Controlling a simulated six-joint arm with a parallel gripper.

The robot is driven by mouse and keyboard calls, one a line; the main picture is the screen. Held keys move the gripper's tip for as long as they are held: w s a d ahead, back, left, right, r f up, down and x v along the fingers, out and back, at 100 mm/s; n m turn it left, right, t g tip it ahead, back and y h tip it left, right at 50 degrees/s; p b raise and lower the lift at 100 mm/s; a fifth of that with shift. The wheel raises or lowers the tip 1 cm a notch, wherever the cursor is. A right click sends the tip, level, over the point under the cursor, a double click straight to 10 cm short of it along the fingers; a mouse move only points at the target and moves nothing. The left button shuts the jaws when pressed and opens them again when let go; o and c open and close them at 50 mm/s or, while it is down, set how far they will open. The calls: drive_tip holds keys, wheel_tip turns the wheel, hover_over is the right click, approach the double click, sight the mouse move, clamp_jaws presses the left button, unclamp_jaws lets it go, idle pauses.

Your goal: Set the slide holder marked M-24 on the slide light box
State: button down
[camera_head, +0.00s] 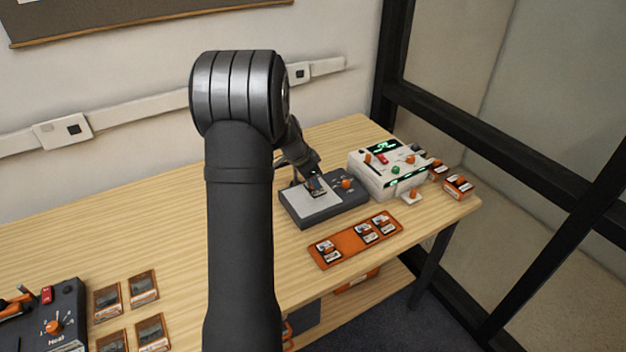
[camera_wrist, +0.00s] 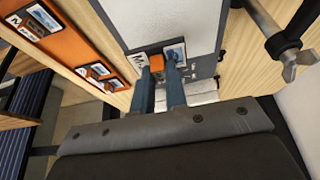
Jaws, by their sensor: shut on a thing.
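The slide light box (camera_head: 298,208) is a dark grey unit with a pale panel, standing on the table right of my arm in the head view. Its panel (camera_wrist: 180,18) fills the top middle of the wrist view. My gripper (camera_wrist: 164,68) is shut on the orange grip of a slide holder (camera_wrist: 176,51). The holder has a small picture and a white label starting with "M"; the rest of the label is hidden. In the head view the held holder (camera_head: 317,191) is at the panel. I cannot tell whether it touches.
An orange tray (camera_head: 346,242) with other slide holders lies in front of the light box. A white device (camera_head: 376,183) with a green display stands to its right, near small orange items (camera_head: 458,186). A dark control box (camera_head: 65,315) and framed slides (camera_head: 143,287) are at left.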

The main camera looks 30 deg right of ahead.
sight(311, 187)
drive_tip(key=shift+f, duration=0.1)
drive_tip(key=shift+f, duration=0.8)
drive_tip(key=shift+f, duration=0.8)
drive_tip(key=shift+f, duration=0.15)
drive_tip(key=shift+f, duration=0.2)
idle(0.6)
drive_tip(key=c, duration=1.4)
unclamp_jaws()
